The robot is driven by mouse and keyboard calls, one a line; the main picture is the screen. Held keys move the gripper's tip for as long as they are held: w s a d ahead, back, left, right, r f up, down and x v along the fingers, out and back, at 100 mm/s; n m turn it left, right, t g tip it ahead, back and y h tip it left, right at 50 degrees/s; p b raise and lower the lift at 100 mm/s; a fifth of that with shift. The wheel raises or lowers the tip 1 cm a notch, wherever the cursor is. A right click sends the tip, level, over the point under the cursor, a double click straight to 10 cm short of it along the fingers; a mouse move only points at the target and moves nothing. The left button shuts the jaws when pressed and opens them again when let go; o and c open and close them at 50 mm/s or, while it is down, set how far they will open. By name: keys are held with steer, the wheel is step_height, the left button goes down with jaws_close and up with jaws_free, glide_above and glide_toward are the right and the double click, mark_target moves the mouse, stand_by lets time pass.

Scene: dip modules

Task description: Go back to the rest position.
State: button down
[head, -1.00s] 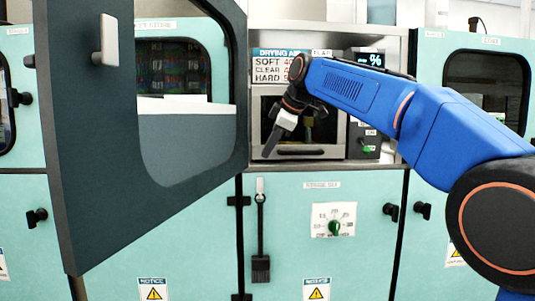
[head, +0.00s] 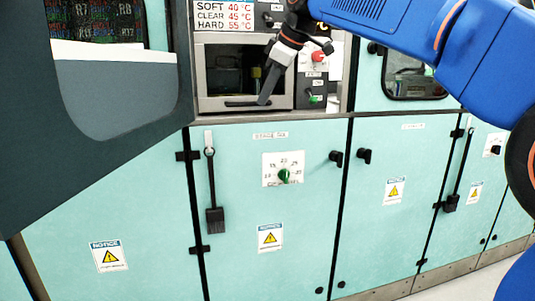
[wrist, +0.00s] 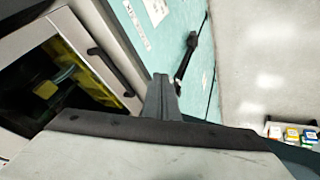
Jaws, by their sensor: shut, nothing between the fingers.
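My gripper (head: 265,99) is shut, with its grey fingers together and nothing held. In the head view it hangs from my blue arm in front of the small oven-like unit (head: 220,72), over the right part of its window. The fingers point down and slightly left. In the wrist view the closed fingers (wrist: 161,98) show at the middle. The unit's framed window (wrist: 98,58), with a dark handle and something yellow behind it, lies to their left. Whether the fingers touch the unit cannot be told.
A dark open door (head: 130,140) with a window stands close at the left. Teal cabinets (head: 320,215) with a green dial (head: 283,175), black latches and notice labels fill the front. Floor shows at lower right. Several small coloured packs (wrist: 292,135) show in the wrist view.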

steer(key=s+d+f+m+h, duration=0.1)
steer(key=s+d+f+m, duration=0.55)
steer(key=d, duration=0.55)
steer(key=s+d+f+m+h, duration=0.1)
steer(key=s+d+f+m, duration=0.2)
steer(key=s+d+f, duration=0.3)
steer(key=s+d+f+m+h, duration=0.1)
steer(key=s+d+f+m, duration=0.2)
steer(key=s+f, duration=0.9)
steer(key=s+d+f+m+h, duration=0.1)
steer(key=s+d+f+m, duration=0.2)
steer(key=s+d+f, duration=0.6)
step_height(320, 180, down, 7)
steer(key=shift+s+d+r+h, duration=0.1)
steer(key=shift+s+d+h, duration=0.05)
steer(key=shift+d+h, duration=0.25)
